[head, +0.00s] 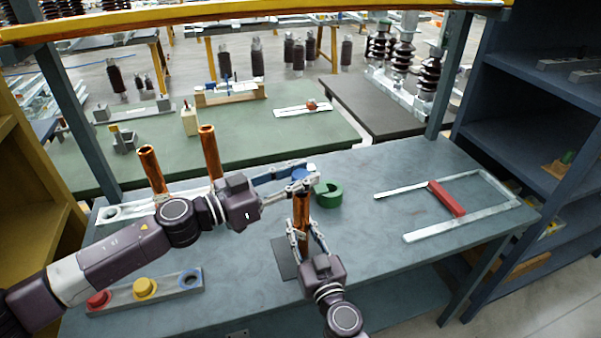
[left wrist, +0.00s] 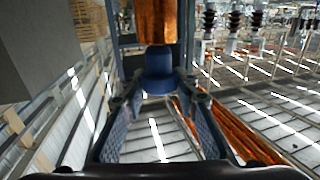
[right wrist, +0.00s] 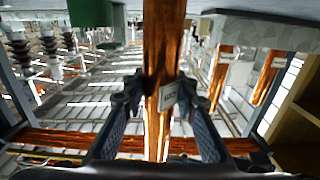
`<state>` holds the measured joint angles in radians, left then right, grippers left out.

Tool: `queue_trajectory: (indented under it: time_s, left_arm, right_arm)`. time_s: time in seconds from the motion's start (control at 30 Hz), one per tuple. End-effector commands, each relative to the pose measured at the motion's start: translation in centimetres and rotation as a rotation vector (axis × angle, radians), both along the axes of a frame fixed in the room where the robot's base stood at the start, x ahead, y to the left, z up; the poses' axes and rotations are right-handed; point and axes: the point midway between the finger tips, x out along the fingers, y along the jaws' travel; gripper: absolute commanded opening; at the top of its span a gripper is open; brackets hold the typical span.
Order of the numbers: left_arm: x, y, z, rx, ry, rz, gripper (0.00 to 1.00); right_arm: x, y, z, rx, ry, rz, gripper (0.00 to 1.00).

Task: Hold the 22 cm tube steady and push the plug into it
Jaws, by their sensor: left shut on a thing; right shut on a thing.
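The copper tube (head: 301,208) stands upright near the middle of the bench, over a dark pad (head: 283,256). My right gripper (head: 304,232) is shut around it; the right wrist view shows the tube (right wrist: 158,50) between the fingers, with a white label (right wrist: 168,96). My left gripper (head: 304,180) is at the tube's top, shut on the blue plug (head: 299,174). In the left wrist view, which looks inverted, the plug (left wrist: 158,68) is in line with the tube's end (left wrist: 157,22) and meets it. How deep it sits inside is hidden.
Two copper tubes (head: 209,150) (head: 151,168) stand in a pale rack at the left. A tray (head: 118,295) holds red and yellow plugs beside a blue-rimmed empty place. A green ring (head: 329,196) lies close right of the tube. A metal frame with a red bar (head: 446,198) lies farther right.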

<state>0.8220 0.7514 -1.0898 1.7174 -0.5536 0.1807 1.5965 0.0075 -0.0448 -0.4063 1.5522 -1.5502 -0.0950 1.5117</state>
Motion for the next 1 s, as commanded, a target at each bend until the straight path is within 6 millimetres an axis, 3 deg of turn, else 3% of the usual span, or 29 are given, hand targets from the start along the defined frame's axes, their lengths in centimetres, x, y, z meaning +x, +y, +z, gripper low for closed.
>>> queue_trajectory:
  time_s: [1.0]
  left_arm:
    - [0.0,0.0,-2.6,-0.001,0.001,0.001,0.11]
  right_arm:
    - [0.0,0.0,-0.1,0.000,0.001,0.000,0.00]
